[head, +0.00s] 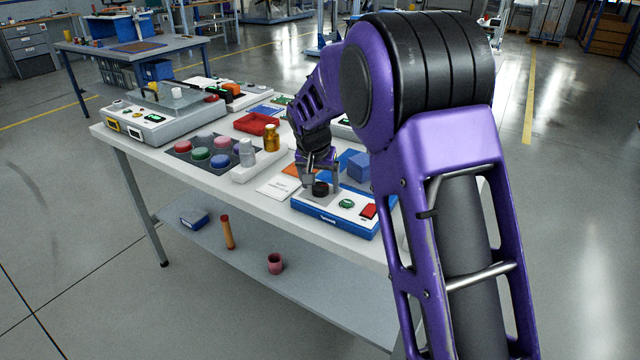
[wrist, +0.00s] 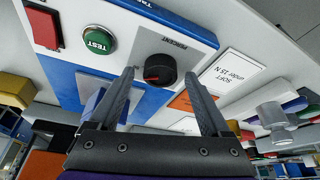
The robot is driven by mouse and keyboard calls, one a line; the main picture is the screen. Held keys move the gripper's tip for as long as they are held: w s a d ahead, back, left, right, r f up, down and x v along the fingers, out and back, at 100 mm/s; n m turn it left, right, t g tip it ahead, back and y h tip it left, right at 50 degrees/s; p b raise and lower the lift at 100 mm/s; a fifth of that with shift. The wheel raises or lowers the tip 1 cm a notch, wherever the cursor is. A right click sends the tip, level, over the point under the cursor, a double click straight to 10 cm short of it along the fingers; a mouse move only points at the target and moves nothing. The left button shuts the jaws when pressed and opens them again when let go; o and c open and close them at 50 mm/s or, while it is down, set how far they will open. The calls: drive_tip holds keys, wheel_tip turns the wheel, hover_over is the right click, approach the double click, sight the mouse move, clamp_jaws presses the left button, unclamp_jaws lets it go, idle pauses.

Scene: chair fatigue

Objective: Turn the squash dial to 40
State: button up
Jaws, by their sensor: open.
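The squash dial is a black round knob (wrist: 160,68) with a red pointer mark, on a grey panel marked PERCENT in the wrist view. Its red mark points left in that view; I cannot read any scale numbers. In the head view the dial (head: 320,188) sits at the left of the blue and white control box (head: 335,216). My gripper (wrist: 159,74) is open, with one finger to each side of the dial in the wrist view. I cannot tell whether the fingers touch it. In the head view my gripper (head: 318,180) is down over the box.
A green TEST button (wrist: 98,41) and a red switch (wrist: 42,26) share the box. A white card reading SOFT under 15 N (wrist: 238,78) lies beside it. Colored pucks and bottles stand to the left.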

clamp_jaws()
idle(0.5)
drive_tip(key=shift+d+n, duration=0.1)
drive_tip(key=shift+n, duration=0.2)
drive_tip(key=n+y+p, duration=0.2)
drive_tip(key=n+p, duration=0.1)
drive_tip(key=n, duration=0.2)
drive_tip(key=shift+d+r, duration=0.1)
drive_tip(key=shift+d, duration=0.05)
drive_tip(key=n+y+p, duration=0.1)
drive_tip(key=n, duration=0.2)
drive_tip(key=n+y+p, duration=0.1)
drive_tip(key=n, duration=0.2)
drive_tip(key=shift+w+g+p, duration=0.1)
drive_tip(key=shift+g+p, duration=0.2)
drive_tip(key=shift+g, duration=0.1)
unclamp_jaws()
